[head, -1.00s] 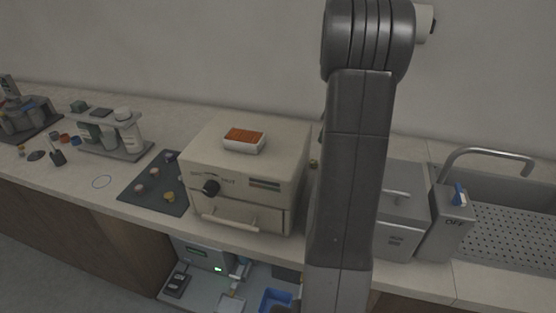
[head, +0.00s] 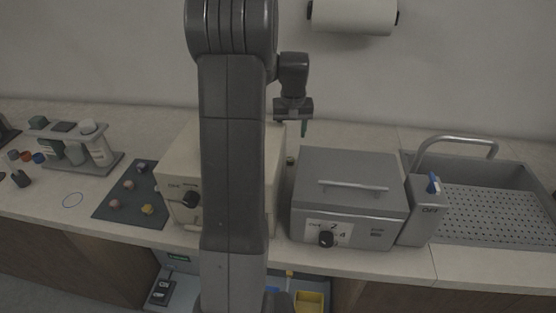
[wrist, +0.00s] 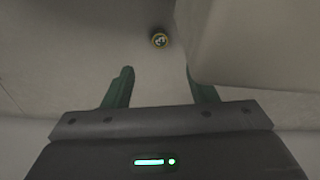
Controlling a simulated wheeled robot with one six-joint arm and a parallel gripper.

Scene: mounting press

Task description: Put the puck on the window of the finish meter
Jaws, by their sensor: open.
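My gripper (head: 304,130) hangs open and empty behind the cream oven and the grey lidded box, its fingers green. In the wrist view my gripper (wrist: 158,85) has its two fingers apart. Several small round pieces lie on a dark mat (head: 110,207) at left. I cannot identify the finish meter with certainty.
The cream oven (head: 180,160) is partly hidden by my arm. The grey box (head: 348,175) and sink (head: 530,175) stand to the right. A bottle rack (head: 75,166) is at left. A paper roll (head: 352,15) is on the wall. A dark device (head: 161,292) sits below the counter.

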